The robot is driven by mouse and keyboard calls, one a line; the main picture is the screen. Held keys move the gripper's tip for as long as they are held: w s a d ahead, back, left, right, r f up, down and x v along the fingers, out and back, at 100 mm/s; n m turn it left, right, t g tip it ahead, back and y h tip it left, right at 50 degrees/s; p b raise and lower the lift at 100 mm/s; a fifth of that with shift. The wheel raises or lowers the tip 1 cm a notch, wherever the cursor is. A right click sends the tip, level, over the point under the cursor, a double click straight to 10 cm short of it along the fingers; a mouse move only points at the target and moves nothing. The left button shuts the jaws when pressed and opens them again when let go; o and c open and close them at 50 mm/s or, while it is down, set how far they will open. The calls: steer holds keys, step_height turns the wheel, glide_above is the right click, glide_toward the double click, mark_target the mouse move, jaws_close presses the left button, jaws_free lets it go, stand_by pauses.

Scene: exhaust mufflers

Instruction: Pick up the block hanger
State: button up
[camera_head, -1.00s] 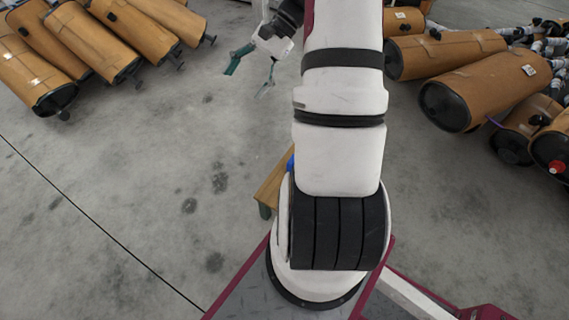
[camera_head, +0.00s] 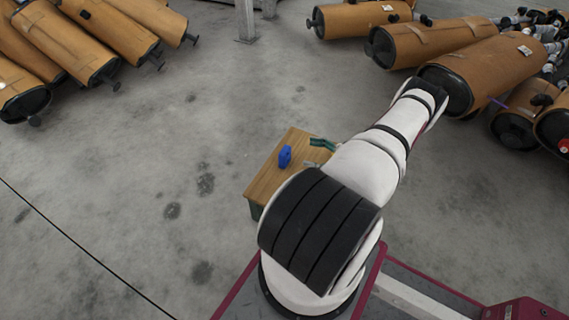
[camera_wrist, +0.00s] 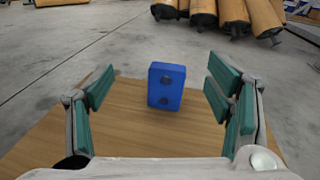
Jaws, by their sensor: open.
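The block hanger (camera_wrist: 166,82) is a small blue block with two dark round holes in its face. It stands upright on a small wooden table (camera_wrist: 128,132), and it also shows in the head view (camera_head: 285,157). In the wrist view my gripper (camera_wrist: 163,92) is open, with one green-padded finger at each side. The block is between the fingers in the picture, a little ahead of them and apart from both. In the head view my arm hides much of my gripper (camera_head: 321,152); its green fingers show to the right of the block.
Brown mufflers lie on the concrete floor at the back left (camera_head: 67,42) and the back right (camera_head: 485,72). A grey post (camera_head: 245,20) stands at the back. The floor left of the table is clear.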

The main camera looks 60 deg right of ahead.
mark_target(285, 154)
steer(key=s+f+m+h, duration=0.1)
steer(key=f, duration=0.1)
steer(key=f+t+b, duration=0.1)
steer(key=s+f+m+h, duration=0.1)
steer(key=f, duration=0.1)
steer(key=shift+s+a+f+m+h, duration=0.1)
steer(key=shift+s+f+m+h, duration=0.2)
steer(key=shift+s, duration=0.05)
steer(key=shift+w+f, duration=0.1)
steer(key=shift+f, duration=0.05)
steer(key=w, duration=0.2)
steer(key=w+b, duration=0.1)
steer(key=w, duration=0.5)
steer(key=shift+a+b, duration=0.4)
steer(key=shift+w+a+f+b, duration=0.1)
steer(key=shift+w+b, duration=0.5)
steer(key=shift+w, duration=0.75)
steer(key=shift+w+f+b, duration=0.1)
steer(key=shift+w+b, duration=0.5)
steer(key=shift+w, duration=0.7)
steer(key=shift+r, duration=0.1)
steer(key=c, duration=1.3)
